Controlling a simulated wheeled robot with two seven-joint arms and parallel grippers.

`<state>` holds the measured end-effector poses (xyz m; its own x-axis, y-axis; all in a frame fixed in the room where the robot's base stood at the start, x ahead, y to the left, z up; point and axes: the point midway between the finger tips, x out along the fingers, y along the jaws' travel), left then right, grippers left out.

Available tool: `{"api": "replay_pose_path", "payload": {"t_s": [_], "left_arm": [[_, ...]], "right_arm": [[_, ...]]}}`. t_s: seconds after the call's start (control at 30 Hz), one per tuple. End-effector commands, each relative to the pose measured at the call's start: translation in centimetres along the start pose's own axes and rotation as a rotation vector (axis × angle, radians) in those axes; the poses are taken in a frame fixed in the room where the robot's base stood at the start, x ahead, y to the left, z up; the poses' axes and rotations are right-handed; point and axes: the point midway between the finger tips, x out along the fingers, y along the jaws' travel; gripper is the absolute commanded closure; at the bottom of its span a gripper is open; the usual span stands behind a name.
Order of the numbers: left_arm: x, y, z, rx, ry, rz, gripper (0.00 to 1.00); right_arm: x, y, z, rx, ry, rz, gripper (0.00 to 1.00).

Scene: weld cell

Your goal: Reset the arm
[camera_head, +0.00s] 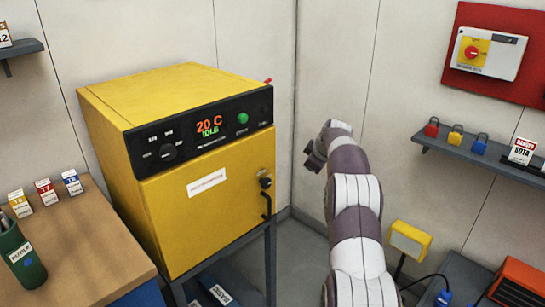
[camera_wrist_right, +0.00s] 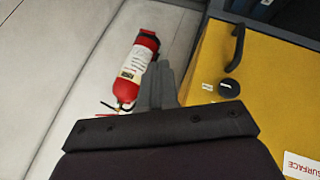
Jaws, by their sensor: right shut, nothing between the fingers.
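My right arm rises from the lower right in the head view, in front of the wall corner. Its dark gripper (camera_head: 314,157) is at the far end, to the right of the yellow oven and apart from it. In the right wrist view the grey fingers (camera_wrist_right: 160,84) are together and hold nothing. My left arm and gripper are not in view.
The yellow oven (camera_head: 215,220) reads 20 C, IDLE; its door is shut. In the wrist view a red extinguisher (camera_wrist_right: 134,72) is beside the fingers. A shelf (camera_head: 440,148) with padlocks is right. A wooden bench (camera_head: 88,250) with a green holder (camera_head: 25,262) is left.

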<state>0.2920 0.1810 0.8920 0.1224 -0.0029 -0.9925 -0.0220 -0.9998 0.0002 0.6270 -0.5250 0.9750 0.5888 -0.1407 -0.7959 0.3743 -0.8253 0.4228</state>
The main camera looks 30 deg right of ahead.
Motion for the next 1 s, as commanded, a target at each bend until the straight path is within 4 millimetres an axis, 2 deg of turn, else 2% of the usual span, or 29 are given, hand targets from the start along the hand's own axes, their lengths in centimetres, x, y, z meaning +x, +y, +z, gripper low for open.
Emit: {"api": "replay_pose_path", "payload": {"t_s": [0.2,0.3,0.37,0.4,0.47,0.53,0.57,0.67,0.7,0.77,0.8,0.9,1.0], "left_arm": [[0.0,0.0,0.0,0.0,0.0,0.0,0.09],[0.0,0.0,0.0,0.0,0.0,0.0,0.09],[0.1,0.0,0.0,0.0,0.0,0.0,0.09],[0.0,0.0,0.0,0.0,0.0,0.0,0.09],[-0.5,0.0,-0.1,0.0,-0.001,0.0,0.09],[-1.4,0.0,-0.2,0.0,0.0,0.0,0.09],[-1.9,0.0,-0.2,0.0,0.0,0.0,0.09],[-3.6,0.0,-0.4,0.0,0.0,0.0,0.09],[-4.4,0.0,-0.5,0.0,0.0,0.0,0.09],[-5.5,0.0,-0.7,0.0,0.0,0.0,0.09],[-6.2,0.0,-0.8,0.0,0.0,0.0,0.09],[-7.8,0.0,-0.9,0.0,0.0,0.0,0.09],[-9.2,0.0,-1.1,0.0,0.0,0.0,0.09]], "right_arm": [[0.0,0.0,0.0,0.016,0.0,-0.001,1.0],[0.2,0.3,0.1,0.144,-0.001,0.018,1.0],[1.9,-1.7,2.1,0.284,-0.049,-0.012,1.0],[2.6,-3.5,3.7,0.383,-0.092,-0.036,1.0],[2.4,-6.5,4.6,0.509,-0.153,-0.068,1.0],[1.0,-10.7,4.7,0.618,-0.221,-0.103,1.0],[0.1,-12.7,4.6,0.657,-0.252,-0.118,1.0],[-4.6,-20.2,4.1,0.751,-0.354,-0.163,1.0],[-7.1,-23.6,4.1,0.771,-0.396,-0.181,1.0],[-11.0,-28.2,4.4,0.777,-0.448,-0.202,1.0],[-13.6,-31.0,4.8,0.768,-0.477,-0.215,1.0],[-19.5,-36.3,6.2,0.696,-0.52,-0.249,1.0],[-24.0,-39.3,6.8,0.589,-0.518,-0.282,1.0]]}}
